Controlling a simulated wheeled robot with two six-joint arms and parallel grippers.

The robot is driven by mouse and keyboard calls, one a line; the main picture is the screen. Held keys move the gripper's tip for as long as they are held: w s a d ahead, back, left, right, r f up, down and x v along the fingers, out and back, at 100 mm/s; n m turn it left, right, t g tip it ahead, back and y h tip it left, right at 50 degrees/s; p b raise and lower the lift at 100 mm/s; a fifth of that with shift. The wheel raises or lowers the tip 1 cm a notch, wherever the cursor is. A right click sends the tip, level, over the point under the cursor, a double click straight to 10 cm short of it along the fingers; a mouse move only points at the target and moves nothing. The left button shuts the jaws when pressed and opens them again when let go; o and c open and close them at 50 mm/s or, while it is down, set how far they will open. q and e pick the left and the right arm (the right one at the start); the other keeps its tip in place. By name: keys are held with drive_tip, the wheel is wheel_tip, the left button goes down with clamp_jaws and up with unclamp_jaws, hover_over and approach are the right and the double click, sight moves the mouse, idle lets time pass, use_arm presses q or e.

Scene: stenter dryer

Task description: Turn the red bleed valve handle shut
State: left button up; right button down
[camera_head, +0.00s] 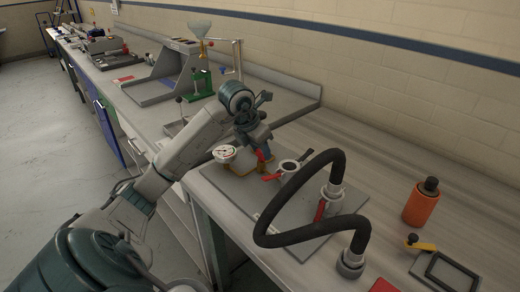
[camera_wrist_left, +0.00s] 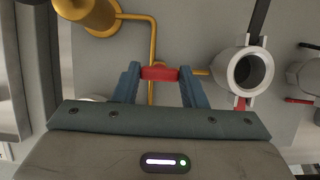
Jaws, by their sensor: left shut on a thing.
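The red bleed valve handle (camera_wrist_left: 160,73) is a short red bar lying crosswise between the fingers of my left gripper (camera_wrist_left: 160,84) in the left wrist view, with thin brass pipe running beside it. In the head view the left gripper (camera_head: 260,146) reaches down at the small vessel, and a bit of the red handle (camera_head: 261,156) shows just under it. The left gripper is shut on the handle; the valve body is mostly hidden. My right gripper is not in view.
A dial gauge (camera_head: 224,153) stands left of the gripper. An open flange with a red lever (camera_head: 272,177) and a thick black hose (camera_head: 290,190) are close on the right. An orange bottle (camera_head: 420,204) stands farther right. A green-based stand (camera_head: 200,82) is behind.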

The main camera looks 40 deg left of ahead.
use_arm(q)
drive_tip(key=o, duration=1)
drive_tip(key=shift+r, duration=0.2)
drive_tip(key=b+v, duration=0.1)
drive_tip(key=v, duration=0.9)
drive_tip(key=shift+s+r, duration=0.15)
drive_tip(key=shift+s, duration=0.05)
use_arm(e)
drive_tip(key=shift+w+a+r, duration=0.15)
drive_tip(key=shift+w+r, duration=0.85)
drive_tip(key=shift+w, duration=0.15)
